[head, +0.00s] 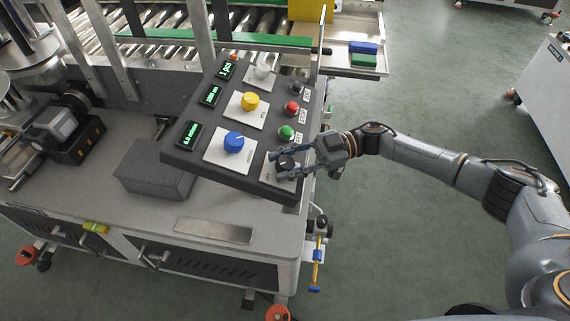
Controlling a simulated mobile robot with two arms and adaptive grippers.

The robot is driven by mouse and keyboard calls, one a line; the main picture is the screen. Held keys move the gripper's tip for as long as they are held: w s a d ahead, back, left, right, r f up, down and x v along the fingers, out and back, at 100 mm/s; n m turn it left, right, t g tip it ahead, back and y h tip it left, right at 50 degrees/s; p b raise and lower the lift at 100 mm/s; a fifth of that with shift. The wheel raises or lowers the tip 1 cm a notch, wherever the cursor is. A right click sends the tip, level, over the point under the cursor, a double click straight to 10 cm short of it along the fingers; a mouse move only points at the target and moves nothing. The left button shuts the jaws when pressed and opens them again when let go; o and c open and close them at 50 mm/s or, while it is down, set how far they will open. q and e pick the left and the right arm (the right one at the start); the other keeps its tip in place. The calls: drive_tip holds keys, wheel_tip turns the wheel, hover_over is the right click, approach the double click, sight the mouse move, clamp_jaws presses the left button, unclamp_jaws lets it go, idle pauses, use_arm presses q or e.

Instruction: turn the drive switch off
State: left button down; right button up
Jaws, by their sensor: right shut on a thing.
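The dark control panel (206,150) stands tilted on the grey machine top. A dark round switch knob (285,163) on a light plate sits at the panel's near right corner. My right gripper (278,164) comes in from the right and is shut on this knob; its fingers hide part of it. The label on its plate is too small to read. The panel also has a blue knob (234,142), a yellow knob (250,101), a green button (286,132) and a red button (292,108). My left gripper is not in view.
Three green displays line the panel's left side. A grey box (155,180) stands left of the panel. A roller conveyor (180,22) runs behind it. A tray with a blue and a green block (364,60) is at the back. Open floor (420,100) lies to the right.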

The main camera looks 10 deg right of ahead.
drive_tip(key=o, duration=1.2)
drive_tip(key=w+d, duration=0.1)
drive_tip(key=d, duration=1.1)
drive_tip(key=shift+w+r, duration=0.15)
drive_tip(key=shift+r, duration=0.15)
